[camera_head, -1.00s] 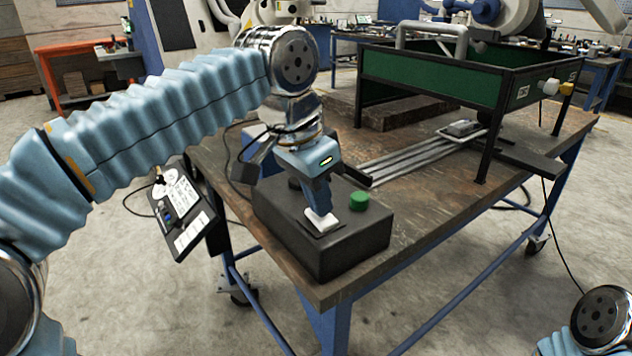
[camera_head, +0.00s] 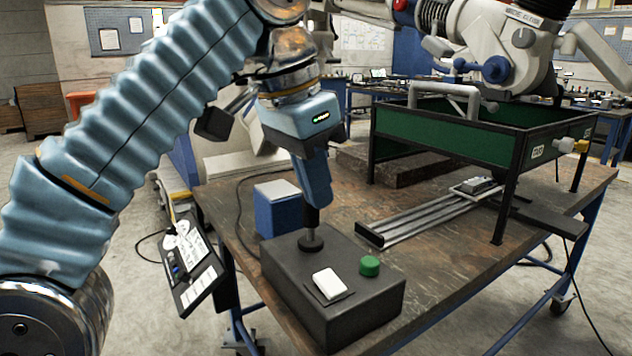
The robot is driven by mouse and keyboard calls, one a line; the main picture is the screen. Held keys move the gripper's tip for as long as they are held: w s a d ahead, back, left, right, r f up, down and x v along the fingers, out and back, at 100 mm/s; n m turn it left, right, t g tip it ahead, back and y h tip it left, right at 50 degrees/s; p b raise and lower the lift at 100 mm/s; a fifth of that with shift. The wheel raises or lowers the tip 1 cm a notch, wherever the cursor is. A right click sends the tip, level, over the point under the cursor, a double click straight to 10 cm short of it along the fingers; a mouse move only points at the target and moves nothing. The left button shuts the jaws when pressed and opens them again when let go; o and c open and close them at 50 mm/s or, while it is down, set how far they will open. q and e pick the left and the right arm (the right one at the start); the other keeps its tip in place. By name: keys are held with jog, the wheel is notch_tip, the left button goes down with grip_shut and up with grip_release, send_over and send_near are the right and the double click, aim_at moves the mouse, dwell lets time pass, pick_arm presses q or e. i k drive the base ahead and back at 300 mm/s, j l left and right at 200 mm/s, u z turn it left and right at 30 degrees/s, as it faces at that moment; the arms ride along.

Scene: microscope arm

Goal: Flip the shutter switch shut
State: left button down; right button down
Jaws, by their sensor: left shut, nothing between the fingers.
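The white switch (camera_head: 329,284) sits on top of a black control box (camera_head: 345,315) at the front left of the table. I take it for the shutter switch; which way it is tipped is hard to tell. A green button (camera_head: 369,266) is to its right. My left gripper (camera_head: 313,214) points down, shut and empty, above the box's back part, behind the switch and clear of it. A round black knob (camera_head: 311,243) is just below its fingertips; I cannot tell whether they touch. My right gripper is out of view.
A blue and white box (camera_head: 278,207) stands behind the control box. A metal rail (camera_head: 425,217) leads to a green-panelled frame (camera_head: 440,133) at the right. A tilted panel (camera_head: 195,265) hangs off the table's left edge. Bare table lies right of the control box.

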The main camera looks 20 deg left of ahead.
aim_at(330, 283)
jog(key=k, duration=1)
